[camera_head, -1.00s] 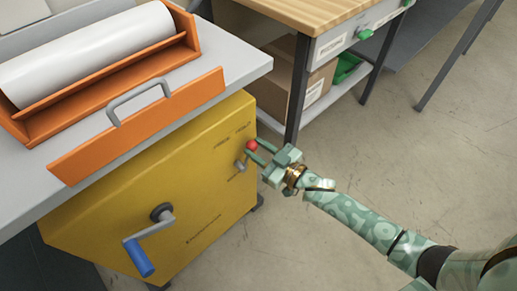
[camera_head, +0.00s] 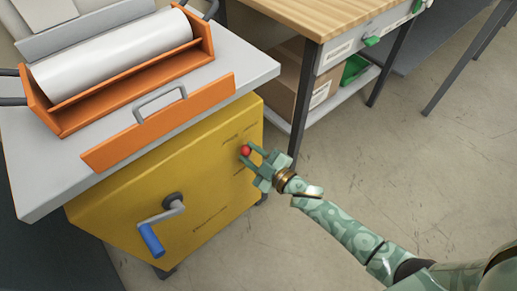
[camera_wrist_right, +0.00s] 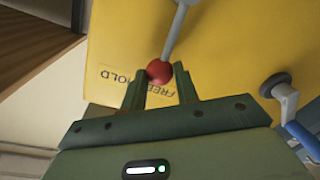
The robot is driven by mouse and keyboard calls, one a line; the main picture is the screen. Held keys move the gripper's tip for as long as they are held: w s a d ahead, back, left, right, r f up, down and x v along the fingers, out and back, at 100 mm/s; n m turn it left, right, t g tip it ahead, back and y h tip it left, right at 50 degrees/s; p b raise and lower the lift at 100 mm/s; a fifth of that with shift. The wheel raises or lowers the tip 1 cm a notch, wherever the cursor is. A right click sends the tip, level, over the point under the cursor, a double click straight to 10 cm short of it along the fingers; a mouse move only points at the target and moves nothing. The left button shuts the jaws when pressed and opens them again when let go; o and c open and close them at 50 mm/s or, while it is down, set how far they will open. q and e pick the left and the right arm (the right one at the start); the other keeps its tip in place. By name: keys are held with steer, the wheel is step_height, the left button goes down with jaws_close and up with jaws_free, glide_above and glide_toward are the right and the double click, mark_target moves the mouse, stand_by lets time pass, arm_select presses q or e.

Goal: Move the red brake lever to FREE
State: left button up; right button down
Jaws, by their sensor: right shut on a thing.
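The red ball knob (camera_head: 245,150) of the brake lever is on the front of the yellow cabinet (camera_head: 130,215). My right gripper (camera_head: 254,158) is shut on the knob. In the right wrist view the knob (camera_wrist_right: 158,72) sits between my right gripper's fingertips (camera_wrist_right: 160,78), with the grey lever rod (camera_wrist_right: 176,32) running up from it. The printed words FREE (camera_wrist_right: 152,88) and HOLD (camera_wrist_right: 121,75) appear upside down there; the knob is beside FREE, and a finger partly covers the lettering. My left gripper is out of view.
A crank with a blue handle (camera_head: 152,240) sticks out of the cabinet, left of the lever. A wood-topped bench (camera_head: 315,15) stands behind; floor at right is clear.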

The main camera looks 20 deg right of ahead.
steer(key=shift+s+a+f+n, duration=0.1)
steer(key=shift+s+a+n, duration=0.05)
steer(key=shift+a+n, duration=0.3)
steer(key=shift+s+a+f+n, duration=0.15)
steer(key=shift+a+n, duration=0.2)
steer(key=shift+n, duration=0.2)
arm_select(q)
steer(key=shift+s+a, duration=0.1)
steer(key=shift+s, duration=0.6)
arm_select(e)
steer(key=shift+s+a+f+n, duration=0.2)
steer(key=shift+a+n, duration=0.35)
steer(key=shift+n, duration=0.15)
steer(key=c, duration=1.1)
jaws_free()
steer(key=shift+o, duration=0.2)
